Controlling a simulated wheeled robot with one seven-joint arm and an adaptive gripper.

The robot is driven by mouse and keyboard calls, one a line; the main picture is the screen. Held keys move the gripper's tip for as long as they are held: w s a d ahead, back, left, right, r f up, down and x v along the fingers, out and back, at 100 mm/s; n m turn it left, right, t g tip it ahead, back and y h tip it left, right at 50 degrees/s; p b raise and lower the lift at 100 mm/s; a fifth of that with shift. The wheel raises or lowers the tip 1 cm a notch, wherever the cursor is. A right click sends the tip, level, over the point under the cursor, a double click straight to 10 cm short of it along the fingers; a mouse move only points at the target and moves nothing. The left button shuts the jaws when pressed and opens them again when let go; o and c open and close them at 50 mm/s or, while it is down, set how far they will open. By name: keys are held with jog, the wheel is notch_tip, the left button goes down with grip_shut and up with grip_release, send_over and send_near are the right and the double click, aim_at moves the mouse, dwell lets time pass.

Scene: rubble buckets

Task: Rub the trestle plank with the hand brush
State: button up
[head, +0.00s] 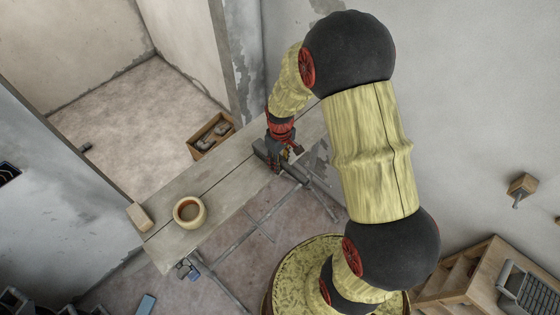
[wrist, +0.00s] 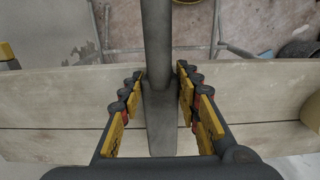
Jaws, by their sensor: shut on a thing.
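The trestle plank (head: 225,180) is a long pale board on metal trestle legs, running from lower left to upper right in the head view. It crosses the wrist view (wrist: 60,100) from side to side. My gripper (head: 283,153) is over the far part of the plank. In the wrist view my gripper (wrist: 161,75) is shut on the hand brush (wrist: 157,40), a long dark grey thing between the fingers. The brush (head: 294,171) shows only partly in the head view, beside the fingers. Its bristles are hidden, so I cannot tell whether they touch the plank.
A cream pot (head: 190,212) and a pale block (head: 140,217) are on the plank's near left end. A wooden crate (head: 211,136) with dark things inside stands on the floor behind the plank. A wooden shelf unit (head: 470,270) is at the lower right. Mid-plank is clear.

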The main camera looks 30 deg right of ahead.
jog(key=shift+a, duration=0.1)
jog(key=shift+s+a+f, duration=0.1)
jog(key=shift+s+a, duration=0.15)
jog(key=shift+a, duration=0.35)
jog(key=shift+s+a+f, duration=0.1)
jog(key=shift+s+a, duration=0.1)
jog(key=shift+a, duration=0.35)
jog(key=shift+s+a, duration=0.25)
jog(key=shift+a, duration=0.35)
jog(key=shift+s+a+f, duration=0.1)
jog(key=shift+s+a, duration=0.1)
jog(key=shift+a, duration=0.1)
jog(key=shift+w+r+p, duration=0.1)
jog(key=shift+r+p, duration=0.4)
jog(key=shift+r, duration=0.3)
jog(key=shift+w+d, duration=0.1)
